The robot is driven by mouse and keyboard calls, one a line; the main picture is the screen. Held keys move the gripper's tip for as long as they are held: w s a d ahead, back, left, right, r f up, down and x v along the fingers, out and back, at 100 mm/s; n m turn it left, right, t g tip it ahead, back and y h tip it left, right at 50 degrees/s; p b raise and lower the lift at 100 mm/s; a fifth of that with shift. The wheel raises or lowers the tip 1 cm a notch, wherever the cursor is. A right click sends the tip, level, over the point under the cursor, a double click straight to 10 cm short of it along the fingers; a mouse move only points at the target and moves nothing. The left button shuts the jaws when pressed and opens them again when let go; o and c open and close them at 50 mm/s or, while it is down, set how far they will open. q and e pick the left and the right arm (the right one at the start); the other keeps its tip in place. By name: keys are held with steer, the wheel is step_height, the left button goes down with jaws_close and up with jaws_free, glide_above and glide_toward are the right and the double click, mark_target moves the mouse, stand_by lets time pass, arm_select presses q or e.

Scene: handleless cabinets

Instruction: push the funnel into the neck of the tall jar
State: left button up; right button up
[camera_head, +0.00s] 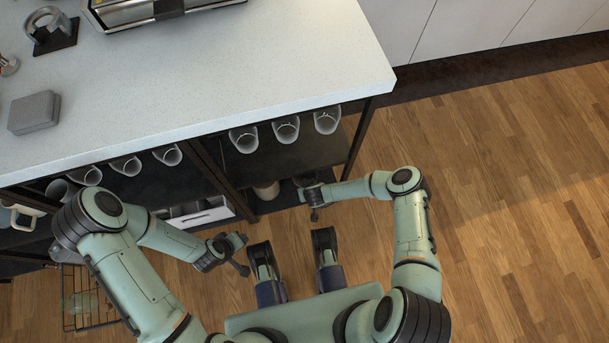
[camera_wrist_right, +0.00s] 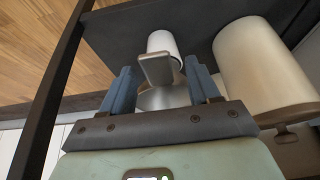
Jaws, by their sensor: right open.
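My right gripper (camera_wrist_right: 162,82) is open in the right wrist view, with its two blue fingers apart. Between and beyond them is a white cylindrical piece (camera_wrist_right: 161,42) with a flat grey tab (camera_wrist_right: 157,69). A pale silvery surface (camera_wrist_right: 163,98) shows below the tab; I cannot tell whether these parts are the funnel. A large beige cylinder (camera_wrist_right: 258,62), possibly the tall jar, stands to the right of the fingers. In the head view a beige round thing (camera_head: 266,190) is on the low shelf near my right gripper (camera_head: 311,197). My left gripper (camera_head: 238,255) is in front of the shelves, its fingers unclear.
The white counter (camera_head: 230,70) overhangs dark shelves with several white cups (camera_head: 286,130). A dark shelf post (camera_head: 362,135) stands right of the low shelf; a dark bar (camera_wrist_right: 45,100) runs along the wrist view's left. Wooden floor (camera_head: 500,210) is clear on the right. A wire basket (camera_head: 85,300) is at left.

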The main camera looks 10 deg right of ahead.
steer(key=shift+w+f, duration=0.25)
steer(key=shift+f, duration=0.2)
jaws_close()
steer(key=shift+r, duration=0.15)
